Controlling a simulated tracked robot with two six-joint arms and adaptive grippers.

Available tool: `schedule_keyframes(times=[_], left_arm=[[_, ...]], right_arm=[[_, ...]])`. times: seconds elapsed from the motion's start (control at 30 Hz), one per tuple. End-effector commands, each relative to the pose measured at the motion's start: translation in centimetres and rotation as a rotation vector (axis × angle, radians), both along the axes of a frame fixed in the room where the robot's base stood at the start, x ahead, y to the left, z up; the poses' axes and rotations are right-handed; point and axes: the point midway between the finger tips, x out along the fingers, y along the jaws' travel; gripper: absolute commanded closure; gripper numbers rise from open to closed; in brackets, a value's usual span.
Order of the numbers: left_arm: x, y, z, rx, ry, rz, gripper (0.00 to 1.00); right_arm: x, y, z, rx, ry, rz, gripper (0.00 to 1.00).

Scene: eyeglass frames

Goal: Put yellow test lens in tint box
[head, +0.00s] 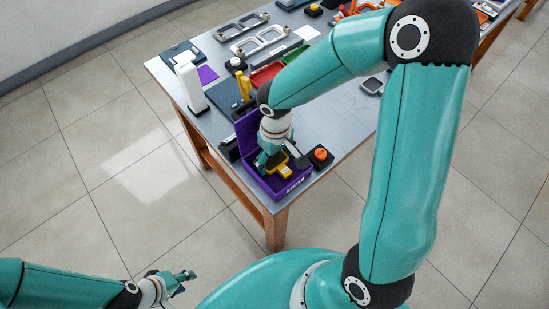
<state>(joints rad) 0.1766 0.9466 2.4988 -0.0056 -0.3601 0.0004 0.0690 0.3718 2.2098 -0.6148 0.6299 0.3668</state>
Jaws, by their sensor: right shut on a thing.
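A purple open box (297,186), which looks like the tint box, stands at the near corner of the table with its lid raised at the back. The yellow test lens (285,171) is inside the box area, low and close to its floor; I cannot tell whether it touches the floor. My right gripper (273,163) reaches down into the box and is shut on the yellow lens, partly hiding it. My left gripper (184,282) is empty and open, low over the floor at the bottom left, well away from the table.
A black block with an orange button (320,156) stands right beside the box. A white upright holder (190,86), a yellow upright thing (244,86) and red and green trays (267,74) stand behind it. Eyeglass frames in metal holders (261,40) lie farther back.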

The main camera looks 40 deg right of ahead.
Motion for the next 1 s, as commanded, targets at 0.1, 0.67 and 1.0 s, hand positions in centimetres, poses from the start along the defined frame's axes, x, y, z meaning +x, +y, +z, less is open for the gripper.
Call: schedule_keyframes(times=[0.1,0.67,1.0], left_arm=[[0.0,0.0,0.0,0.000,0.000,0.000,0.60],[0.0,0.0,-0.3,0.000,0.000,0.000,0.60],[0.0,0.0,0.2,0.000,0.000,0.000,0.60]], right_arm=[[0.0,0.0,-0.3,0.000,-0.001,0.000,0.54],[0.0,0.0,-0.5,0.000,-0.001,0.000,0.09],[0.1,-0.1,1.2,-0.002,-0.006,-0.001,0.09]])
